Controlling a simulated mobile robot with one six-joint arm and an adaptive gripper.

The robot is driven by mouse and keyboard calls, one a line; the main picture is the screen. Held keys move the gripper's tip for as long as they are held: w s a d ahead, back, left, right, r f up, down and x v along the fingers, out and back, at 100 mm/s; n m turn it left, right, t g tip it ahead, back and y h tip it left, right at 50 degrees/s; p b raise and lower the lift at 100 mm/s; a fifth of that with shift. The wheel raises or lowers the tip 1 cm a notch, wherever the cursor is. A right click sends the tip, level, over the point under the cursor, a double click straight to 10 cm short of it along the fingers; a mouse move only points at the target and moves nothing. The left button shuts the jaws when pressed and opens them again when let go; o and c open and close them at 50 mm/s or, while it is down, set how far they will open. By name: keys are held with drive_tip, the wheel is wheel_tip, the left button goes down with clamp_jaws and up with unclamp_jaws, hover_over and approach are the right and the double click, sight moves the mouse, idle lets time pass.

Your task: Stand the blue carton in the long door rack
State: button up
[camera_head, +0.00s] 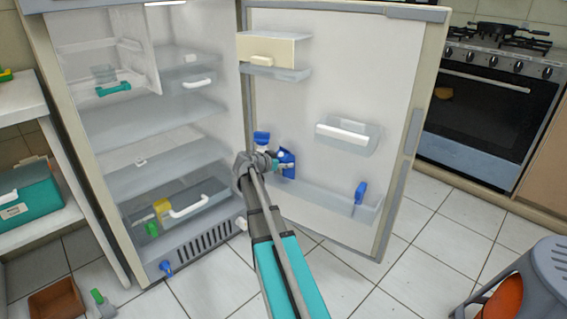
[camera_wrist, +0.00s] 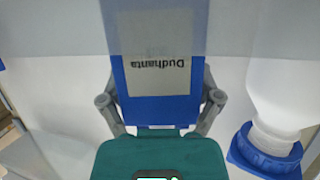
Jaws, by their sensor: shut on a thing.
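The blue carton (camera_head: 288,164) with a white label stands about upright at the left end of the long door rack (camera_head: 325,204), low on the fridge door. My gripper (camera_head: 272,160) is shut on it. In the wrist view the blue carton (camera_wrist: 128,70) is between the two fingers of my gripper (camera_wrist: 160,102), its label upside down. The rack's translucent wall (camera_wrist: 60,25) covers the carton's lower end, so that end is inside the rack. I cannot tell whether its base touches the rack floor.
A white bottle with a blue cap (camera_head: 261,138) stands close beside the carton; it also shows in the wrist view (camera_wrist: 283,95). A blue object (camera_head: 360,192) is at the rack's right end. The rack between is clear. A smaller door bin (camera_head: 347,136) is above.

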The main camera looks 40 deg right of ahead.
drive_tip(key=shift+f+b, duration=0.35)
drive_tip(key=shift+f, duration=0.05)
drive_tip(key=o, duration=1.1)
